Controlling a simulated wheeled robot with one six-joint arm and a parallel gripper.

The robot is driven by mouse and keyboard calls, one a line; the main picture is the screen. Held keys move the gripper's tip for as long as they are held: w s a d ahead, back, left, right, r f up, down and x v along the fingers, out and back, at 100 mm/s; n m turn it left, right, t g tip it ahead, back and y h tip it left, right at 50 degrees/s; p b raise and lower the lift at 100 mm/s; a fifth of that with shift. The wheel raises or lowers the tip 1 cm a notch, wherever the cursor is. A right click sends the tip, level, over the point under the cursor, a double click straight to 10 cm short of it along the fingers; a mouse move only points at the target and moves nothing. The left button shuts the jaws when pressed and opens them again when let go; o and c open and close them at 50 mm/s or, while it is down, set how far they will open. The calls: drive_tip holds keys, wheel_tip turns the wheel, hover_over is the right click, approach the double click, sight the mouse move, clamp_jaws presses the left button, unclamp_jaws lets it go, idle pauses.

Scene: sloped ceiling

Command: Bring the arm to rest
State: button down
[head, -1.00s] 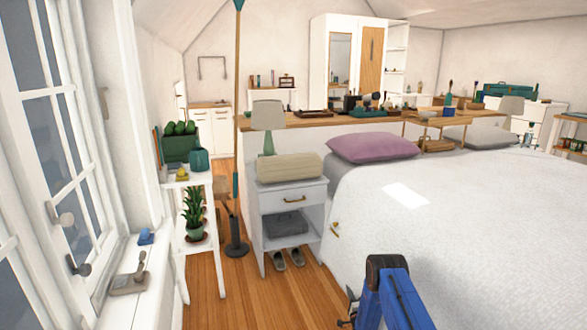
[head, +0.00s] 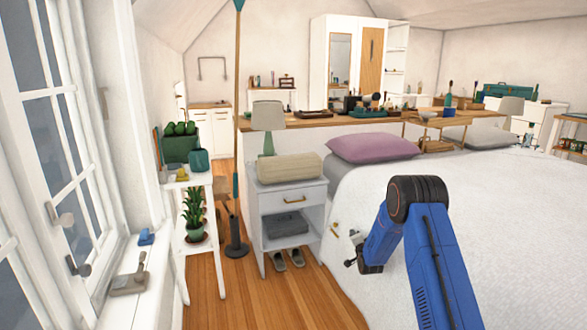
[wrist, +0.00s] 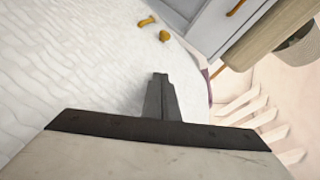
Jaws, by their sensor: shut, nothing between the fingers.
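My blue arm (head: 432,255) is folded in an elbow over the near side of the bed in the head view. My gripper (head: 352,256) shows small at the lower end of the forearm, beside the bed's left edge. In the wrist view my gripper (wrist: 160,78) has its dark fingers together, with nothing between them. The white bedspread (wrist: 70,60) lies behind and to the left of the fingers there.
The grey nightstand (head: 287,222) with a folded beige blanket (head: 290,168) stands left of the bed (head: 500,200). Small gold pieces (wrist: 164,36) show at the bed's edge. A plant stand (head: 185,228) and window sill (head: 125,305) are farther left. Wooden floor (head: 205,290) is open between.

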drive_tip(key=s+r+n+g, duration=0.2)
drive_tip(key=s+r, duration=0.3)
drive_tip(key=r, duration=0.4)
drive_tip(key=s+r+n+g, duration=0.1)
drive_tip(key=s+r, duration=0.5)
drive_tip(key=r, duration=0.3)
drive_tip(key=s+r+n+g, duration=0.1)
drive_tip(key=s+r, duration=0.4)
drive_tip(key=s, duration=0.3)
drive_tip(key=s+r+n+g, duration=0.1)
drive_tip(key=s+r+n, duration=0.1)
drive_tip(key=s+r, duration=0.45)
drive_tip(key=s+r+n+g+h, duration=0.1)
drive_tip(key=s+r+n+g, duration=0.2)
drive_tip(key=s, duration=2.1)
drive_tip(key=s+f+n+g, duration=0.1)
drive_tip(key=s+f, duration=0.1)
drive_tip(key=s, duration=1.1)
drive_tip(key=s+f+n+g, duration=0.1)
drive_tip(key=s+n+g, duration=0.1)
drive_tip(key=s, duration=1.1)
drive_tip(key=shift+s+d+f+g, duration=0.2)
drive_tip(key=shift+s+f+g, duration=0.1)
drive_tip(key=shift+s+f, duration=0.1)
